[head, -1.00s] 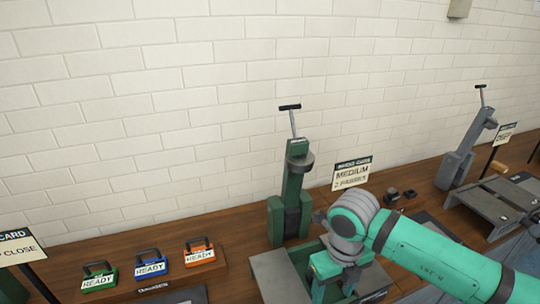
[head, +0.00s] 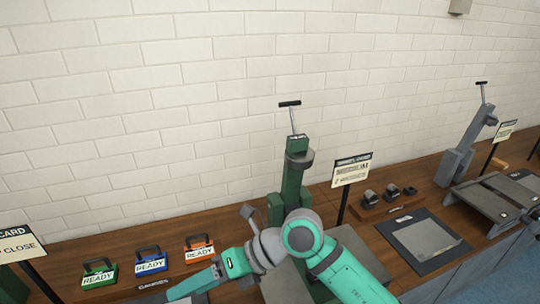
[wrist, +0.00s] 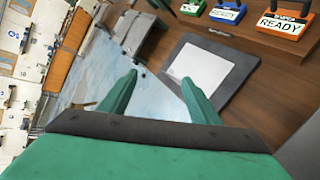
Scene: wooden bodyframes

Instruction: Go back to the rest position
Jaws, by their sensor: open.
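My gripper (wrist: 158,92) is open and empty in the wrist view, its two green fingers apart. Beyond the fingers lie the bench front and a dark mat with a pale sheet (wrist: 199,73). In the head view my green arm reaches in from the lower right and bends left at the elbow. Its far end is low at the left, near the colored READY blocks, and the fingers are hard to make out there. The arm hides the lower part of the green press (head: 296,165).
Green (head: 99,274), blue (head: 151,263) and orange (head: 199,248) READY blocks stand on the bench by the wall. A sign (head: 351,170), small dark parts (head: 391,193), a dark mat (head: 390,229) and a grey press (head: 466,145) are at the right. The wall above is clear.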

